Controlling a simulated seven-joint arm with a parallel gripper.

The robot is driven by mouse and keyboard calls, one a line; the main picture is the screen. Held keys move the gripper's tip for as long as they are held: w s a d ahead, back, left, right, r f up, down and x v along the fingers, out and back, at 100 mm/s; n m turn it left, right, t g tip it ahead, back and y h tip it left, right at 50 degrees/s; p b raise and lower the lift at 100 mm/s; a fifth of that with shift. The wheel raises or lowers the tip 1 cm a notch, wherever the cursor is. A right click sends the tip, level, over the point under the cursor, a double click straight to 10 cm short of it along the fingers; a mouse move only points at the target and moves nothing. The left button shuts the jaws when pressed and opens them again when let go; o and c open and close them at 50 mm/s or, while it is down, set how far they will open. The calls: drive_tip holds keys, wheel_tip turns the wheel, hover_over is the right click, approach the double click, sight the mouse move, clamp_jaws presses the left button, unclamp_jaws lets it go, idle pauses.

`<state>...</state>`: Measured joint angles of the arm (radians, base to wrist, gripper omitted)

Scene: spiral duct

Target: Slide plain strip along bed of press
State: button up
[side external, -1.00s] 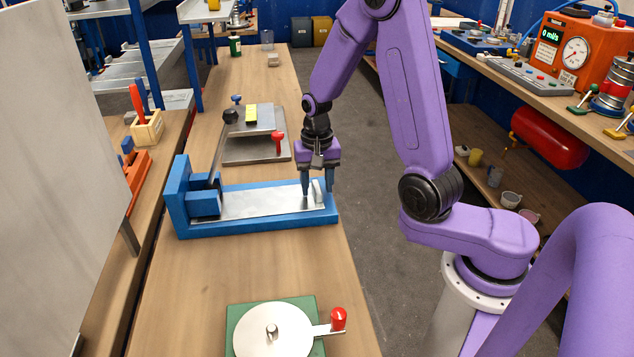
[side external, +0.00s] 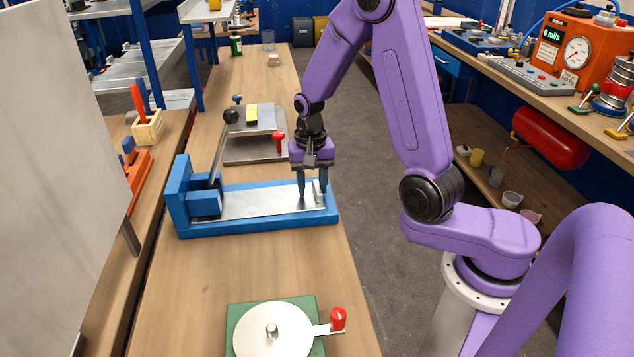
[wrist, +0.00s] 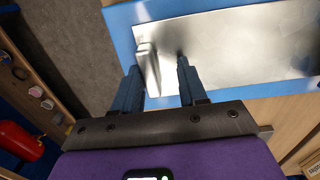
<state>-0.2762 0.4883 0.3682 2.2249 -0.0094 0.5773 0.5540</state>
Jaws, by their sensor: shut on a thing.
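The plain strip (side external: 250,201) is a flat bright metal sheet lying on the blue bed of the press (side external: 255,228). A small upright tab (side external: 316,188) stands near its right end. In the wrist view the strip (wrist: 230,45) runs to the right, with the tab (wrist: 148,60) at its near-left end. My gripper (side external: 312,196) points down at the right end of the bed and is shut on the tab. Its dark blue fingers (wrist: 160,72) stand on either side of the tab. The contact faces are partly hidden. The press's blue head blocks (side external: 203,203) are at the left end.
A grey plate device (side external: 255,147) with a red knob sits behind the press. A green-based disc with a red-handled crank (side external: 273,331) is in front. Bare tabletop lies between. A pale panel (side external: 60,170) stands at the left.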

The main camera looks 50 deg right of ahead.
drive_tip(key=shift+o, duration=0.2)
drive_tip(key=shift+w+a+r+t, duration=0.15)
drive_tip(key=shift+w+a+t, duration=0.2)
drive_tip(key=shift+w, duration=0.3)
drive_tip(key=o, duration=1.3)
drive_tip(key=shift+s+d, duration=0.1)
wheel_tip(320, 180, up, 17)
drive_tip(key=shift+r, duration=0.2)
